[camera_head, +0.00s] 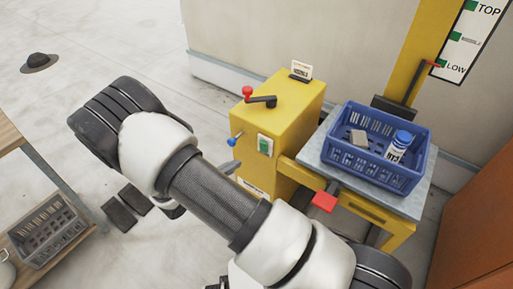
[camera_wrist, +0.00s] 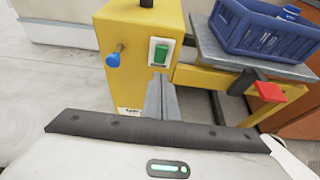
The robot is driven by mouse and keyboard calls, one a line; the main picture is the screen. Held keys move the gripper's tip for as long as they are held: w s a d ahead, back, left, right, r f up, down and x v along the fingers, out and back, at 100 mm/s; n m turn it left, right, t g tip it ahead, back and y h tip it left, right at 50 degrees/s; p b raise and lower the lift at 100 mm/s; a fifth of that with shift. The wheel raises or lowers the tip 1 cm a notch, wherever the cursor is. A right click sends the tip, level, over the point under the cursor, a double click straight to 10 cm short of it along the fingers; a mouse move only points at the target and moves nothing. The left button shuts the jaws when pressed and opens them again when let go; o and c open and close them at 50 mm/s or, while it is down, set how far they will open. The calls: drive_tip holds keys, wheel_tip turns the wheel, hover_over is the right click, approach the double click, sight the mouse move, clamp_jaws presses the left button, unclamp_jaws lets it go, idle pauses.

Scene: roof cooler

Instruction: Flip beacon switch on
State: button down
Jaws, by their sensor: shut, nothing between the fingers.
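A green rocker switch on a white plate (camera_head: 265,145) is on the front face of a yellow cabinet (camera_head: 290,100). It also shows in the wrist view (camera_wrist: 160,52). It carries no readable label, so I cannot tell for sure that it is the beacon switch. My gripper (camera_wrist: 160,78) is shut and empty, its grey fingers pointing at the cabinet face. In the wrist view the fingertips appear just below the switch plate; I cannot tell whether they touch the cabinet. In the head view my arm hides most of the gripper.
A blue knob (camera_wrist: 113,60) sticks out left of the switch. A red-handled crank (camera_head: 262,99) tops the cabinet. A blue crate (camera_head: 345,165) with a bottle (camera_head: 398,146) stands on a platform at right, near a red pedal (camera_head: 323,202). A shelf (camera_head: 40,160) stands at left.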

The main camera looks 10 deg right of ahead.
drive_tip(key=b, duration=0.1)
approach(262, 144)
wheel_tip(262, 144, down, 3)
drive_tip(key=w+d, duration=0.3)
drive_tip(key=shift+d+r+b, duration=0.15)
drive_tip(key=shift+b, duration=0.15)
drive_tip(key=shift+w+d+r, duration=0.1)
drive_tip(key=shift+w+d, duration=0.25)
drive_tip(key=shift+w, duration=0.05)
